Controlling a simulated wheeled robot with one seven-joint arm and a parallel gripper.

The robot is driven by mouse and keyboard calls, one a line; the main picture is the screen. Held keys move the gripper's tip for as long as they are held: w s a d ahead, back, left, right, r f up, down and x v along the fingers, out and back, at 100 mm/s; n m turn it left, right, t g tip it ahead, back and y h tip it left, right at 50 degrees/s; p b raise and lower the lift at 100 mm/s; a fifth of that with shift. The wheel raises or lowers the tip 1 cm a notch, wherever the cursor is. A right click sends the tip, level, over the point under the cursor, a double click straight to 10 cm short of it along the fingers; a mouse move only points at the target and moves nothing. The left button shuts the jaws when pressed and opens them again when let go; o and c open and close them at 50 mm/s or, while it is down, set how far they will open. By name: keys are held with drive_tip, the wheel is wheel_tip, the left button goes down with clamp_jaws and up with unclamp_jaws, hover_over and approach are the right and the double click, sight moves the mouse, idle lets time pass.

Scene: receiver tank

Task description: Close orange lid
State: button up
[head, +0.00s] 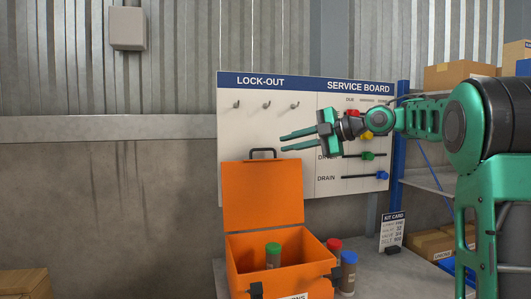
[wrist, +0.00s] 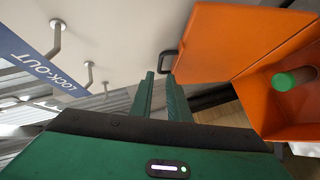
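The orange lid (head: 262,200) stands upright, open, at the back of the orange box (head: 246,268). A black handle (head: 262,153) sits on the lid's top edge. In the wrist view the lid (wrist: 225,38) and its handle (wrist: 168,62) lie just beyond my fingertips, to the right. My gripper (head: 282,142) is above and slightly right of the handle in the head view, fingers pointing left. In the wrist view the fingers (wrist: 160,76) are parallel with a narrow gap and nothing between them. A green-capped jar (head: 273,257) stands inside the box.
A lock-out and service board (head: 304,130) with hooks and coloured valves is on the wall behind. Red-capped (head: 334,246) and blue-capped (head: 348,272) jars stand right of the box. A kit card (head: 392,230) stands farther right.

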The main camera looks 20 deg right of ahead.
sight(264, 150)
drive_tip(key=x, duration=0.7)
drive_tip(key=shift+w+a+f, duration=0.1)
drive_tip(key=shift+w+a, duration=0.1)
drive_tip(key=shift+w, duration=0.2)
drive_tip(key=shift+c, duration=0.5)
clamp_jaws()
idle(0.4)
